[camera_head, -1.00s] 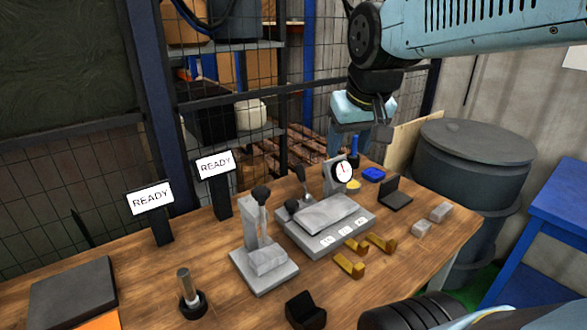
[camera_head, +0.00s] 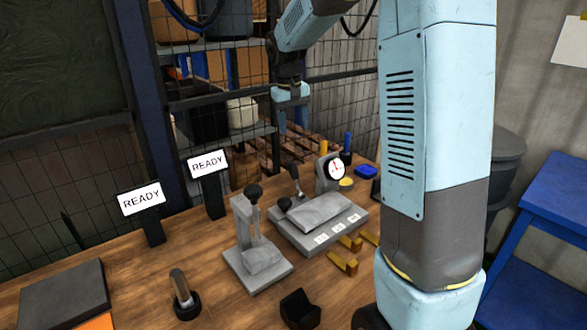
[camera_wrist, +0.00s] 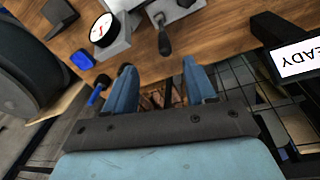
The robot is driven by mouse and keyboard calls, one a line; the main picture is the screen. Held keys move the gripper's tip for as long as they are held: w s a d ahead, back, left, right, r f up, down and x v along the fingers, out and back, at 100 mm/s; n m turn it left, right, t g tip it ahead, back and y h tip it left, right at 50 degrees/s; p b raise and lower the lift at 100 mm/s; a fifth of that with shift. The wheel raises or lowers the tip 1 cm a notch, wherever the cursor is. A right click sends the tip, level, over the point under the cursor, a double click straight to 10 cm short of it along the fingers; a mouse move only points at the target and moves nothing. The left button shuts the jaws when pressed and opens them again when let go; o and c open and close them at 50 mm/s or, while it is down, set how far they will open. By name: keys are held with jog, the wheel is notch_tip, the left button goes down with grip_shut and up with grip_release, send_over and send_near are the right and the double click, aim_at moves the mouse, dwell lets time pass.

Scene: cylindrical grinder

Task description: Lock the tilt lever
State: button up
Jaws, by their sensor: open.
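A grey fixture block (camera_head: 318,212) with a dial gauge (camera_head: 335,168) stands on the wooden bench. A black-handled lever (camera_head: 294,174) rises at its back edge, and a black knob (camera_head: 284,204) sits at its left end. A second grey stand (camera_head: 257,262) to its left carries an upright black-knobbed lever (camera_head: 253,192). No label shows which is the tilt lever. My gripper (camera_head: 291,118) is open and empty, above and behind the fixture. In the wrist view the black-handled lever (camera_wrist: 164,36) lies ahead, between the lines of my two blue fingers (camera_wrist: 160,70), apart from them.
Two READY signs (camera_head: 141,198) (camera_head: 207,163) stand at the back left. A wire mesh fence (camera_head: 340,95) is behind the bench. Brass pieces (camera_head: 343,262) lie before the fixture. A blue-handled tool (camera_wrist: 97,93) stands near the left finger in the wrist view.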

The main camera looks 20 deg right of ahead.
send_over(292, 168)
jog(key=w+a, duration=0.1)
notch_tip(292, 168, down, 5)
jog(key=shift+g, duration=0.4)
jog(key=f, duration=0.4)
jog(key=d+f, duration=0.1)
jog(key=f, duration=0.8)
jog(key=shift+w+d+f, duration=0.2)
